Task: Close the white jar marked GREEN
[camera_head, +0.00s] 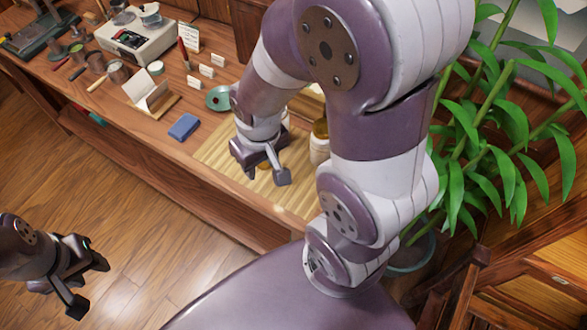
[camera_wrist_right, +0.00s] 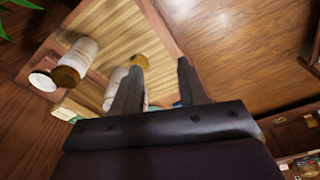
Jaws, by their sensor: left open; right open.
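Two white jars stand on the slatted bamboo mat (camera_head: 212,150). One white jar with an amber top (camera_head: 319,142) is right of my right gripper (camera_head: 266,172) in the head view; a white jar (camera_wrist_right: 84,52) with an amber end shows at upper left in the wrist view. I cannot read GREEN on either. My right gripper is open low over the mat, with nothing clearly between its fingers. My left gripper (camera_head: 88,288) is open over the floor.
A blue block (camera_head: 184,127) and a green dish (camera_head: 219,98) lie left of the mat. Small white cards, a paper holder (camera_head: 148,94) and a scale (camera_head: 137,38) stand farther left. A leafy plant (camera_head: 500,130) is at the right. The counter's front edge is clear.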

